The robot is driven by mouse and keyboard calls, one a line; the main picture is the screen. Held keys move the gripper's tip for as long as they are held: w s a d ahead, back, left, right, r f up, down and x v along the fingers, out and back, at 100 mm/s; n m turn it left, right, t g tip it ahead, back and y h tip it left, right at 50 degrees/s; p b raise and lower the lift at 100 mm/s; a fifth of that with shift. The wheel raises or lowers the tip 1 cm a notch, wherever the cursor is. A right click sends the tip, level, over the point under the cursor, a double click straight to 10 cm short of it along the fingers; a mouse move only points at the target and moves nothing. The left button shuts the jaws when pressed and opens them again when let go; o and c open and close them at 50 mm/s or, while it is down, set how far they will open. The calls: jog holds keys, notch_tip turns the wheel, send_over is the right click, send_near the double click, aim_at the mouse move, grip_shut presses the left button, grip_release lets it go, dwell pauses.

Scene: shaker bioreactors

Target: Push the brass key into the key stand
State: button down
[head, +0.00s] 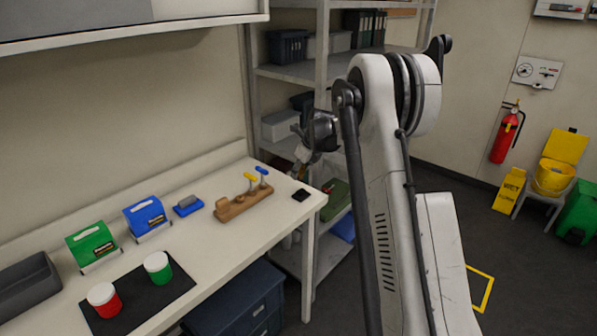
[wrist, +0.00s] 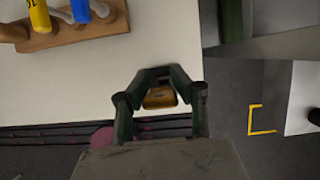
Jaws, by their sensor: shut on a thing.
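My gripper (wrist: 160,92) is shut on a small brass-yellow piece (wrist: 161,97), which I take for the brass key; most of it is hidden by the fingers. In the head view my gripper (head: 303,140) hangs above the right end of the table, and the piece is too small to make out. A wooden stand (head: 229,210), which I take for the key stand, holds upright pieces with a yellow handle (head: 250,178) and a blue handle (head: 262,172). It also shows at the upper left of the wrist view (wrist: 95,31), apart from my gripper.
A blue item (head: 188,206), blue and green boxes and two lidded jars stand further left. The shelving (head: 322,75) rises behind the table's right end. The table (wrist: 120,70) is bare between stand and gripper.

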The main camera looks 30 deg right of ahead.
jog(key=b, duration=0.1)
send_over(296, 192)
jog(key=s, duration=0.1)
jog(key=shift+d+f, duration=0.2)
jog(key=shift+f, duration=0.95)
jog(key=shift+d+f, duration=0.15)
jog(key=shift+f, duration=0.95)
jog(key=shift+r, duration=0.1)
jog(key=shift+b, duration=0.7)
jog(key=shift+f+b, duration=0.9)
jog(key=shift+b, duration=0.05)
dwell(0.5)
jog(key=shift+s+f, duration=0.1)
jog(key=shift+f, duration=0.2)
dwell(0.5)
